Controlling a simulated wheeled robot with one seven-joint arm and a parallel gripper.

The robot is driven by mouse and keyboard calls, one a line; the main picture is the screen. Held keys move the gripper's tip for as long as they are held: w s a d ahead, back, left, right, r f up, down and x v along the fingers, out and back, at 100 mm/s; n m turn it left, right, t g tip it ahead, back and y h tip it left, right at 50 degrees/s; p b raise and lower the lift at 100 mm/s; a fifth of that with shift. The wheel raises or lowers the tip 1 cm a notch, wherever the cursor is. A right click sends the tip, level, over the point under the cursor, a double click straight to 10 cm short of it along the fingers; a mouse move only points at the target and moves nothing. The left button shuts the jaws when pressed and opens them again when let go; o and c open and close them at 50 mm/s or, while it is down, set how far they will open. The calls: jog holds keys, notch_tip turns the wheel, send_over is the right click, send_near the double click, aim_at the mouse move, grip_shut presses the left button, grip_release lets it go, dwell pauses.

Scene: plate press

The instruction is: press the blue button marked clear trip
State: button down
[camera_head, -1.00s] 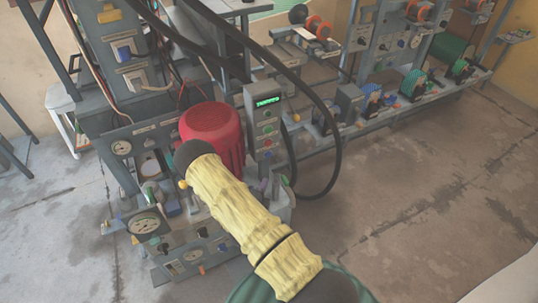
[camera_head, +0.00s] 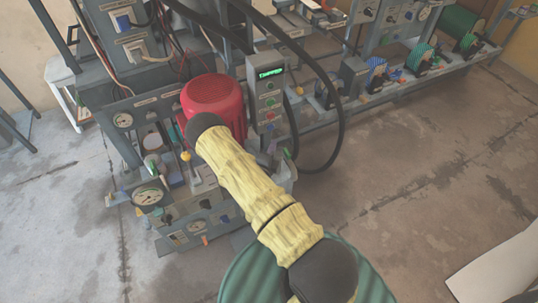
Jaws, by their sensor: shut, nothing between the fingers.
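A grey control box (camera_head: 266,105) with a lit green display (camera_head: 270,72) stands just right of the red domed motor cover (camera_head: 213,95). A column of small round buttons runs down its front, with a green one (camera_head: 270,103) among them. The labels are too small to read, and I cannot tell which button is the blue one marked clear trip. My arm, in a yellow sleeve, reaches up from the bottom and ends in a dark rounded joint just left of the box's lower part. My gripper's fingers do not show; they are hidden or out of view.
Thick black hoses (camera_head: 341,90) loop over and beside the control box. A round gauge (camera_head: 149,195) and small fittings sit at the machine's lower front. A long bench (camera_head: 410,92) with coloured spools runs to the right. The concrete floor (camera_head: 420,190) at right is open.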

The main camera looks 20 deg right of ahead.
aim_at(270, 127)
jog(key=w+d, duration=0.1)
jog(key=w, duration=0.3)
jog(key=w+d+b, duration=0.1)
jog(key=w, duration=0.2)
jog(key=shift+d, duration=0.35)
